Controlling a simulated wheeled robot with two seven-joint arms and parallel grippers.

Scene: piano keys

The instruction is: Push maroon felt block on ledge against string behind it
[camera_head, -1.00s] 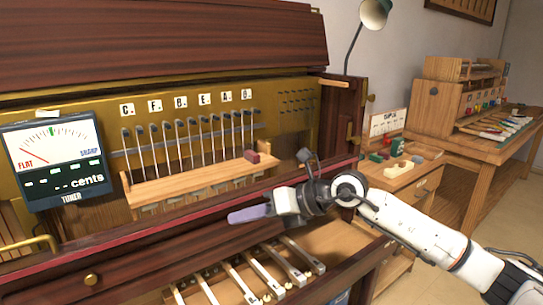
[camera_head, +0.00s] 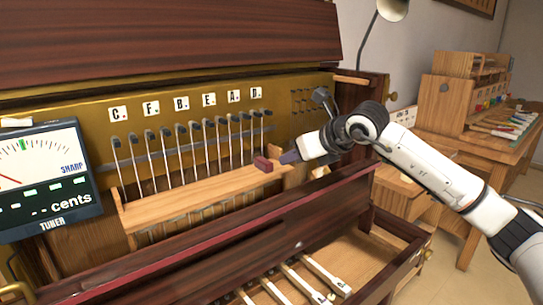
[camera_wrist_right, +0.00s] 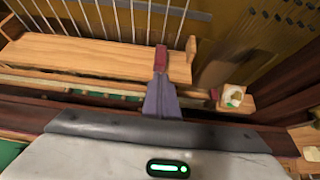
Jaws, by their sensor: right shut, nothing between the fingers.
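The maroon felt block (camera_head: 262,164) sits near the right end of the wooden ledge (camera_head: 200,194), in front of the row of strings (camera_head: 219,143). It also shows in the wrist view (camera_wrist_right: 160,58), with strings (camera_wrist_right: 148,20) behind it. My right gripper (camera_head: 284,158) is shut and empty, with its purple-grey fingers pointing at the block. In the wrist view the fingertips (camera_wrist_right: 160,76) meet the block's near end; whether they press on it I cannot tell. The gap between block and string is unclear. My left gripper is out of view.
A tuner (camera_head: 42,180) stands at the left. A dark red rail (camera_head: 190,246) runs in front of the ledge, above an opening with white-topped keys (camera_head: 290,280). A wooden post (camera_head: 352,115) rises right of the strings. A desk lamp (camera_head: 392,10) stands behind.

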